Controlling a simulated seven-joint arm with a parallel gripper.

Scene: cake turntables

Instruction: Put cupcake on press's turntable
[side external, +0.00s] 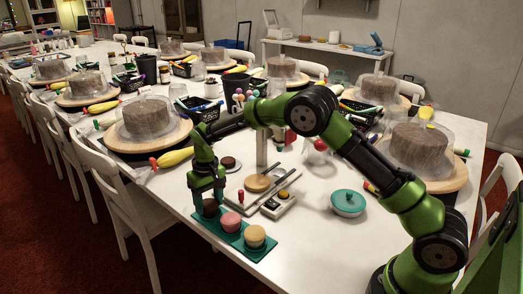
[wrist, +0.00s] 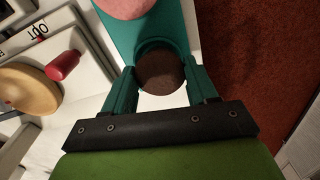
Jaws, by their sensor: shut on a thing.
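A dark brown cupcake (wrist: 160,72) sits between my gripper's fingers (wrist: 162,82) in the wrist view. My gripper (side external: 208,200) is shut on it at the left end of a teal tray (side external: 236,248) in the side view, where the brown cupcake (side external: 210,208) is partly hidden by the fingers. I cannot tell whether it still touches the tray. A pink cupcake (side external: 232,222) and a yellow cupcake (side external: 255,235) stand on the tray. The press's round wooden turntable (side external: 257,183) is empty, behind the tray; it also shows at the left of the wrist view (wrist: 28,92).
The press's upright post (side external: 262,150) rises behind the turntable. A red knob (side external: 241,195) and a white control box (side external: 285,203) stand close by. Large covered cakes (side external: 148,117) and pens crowd the table farther back.

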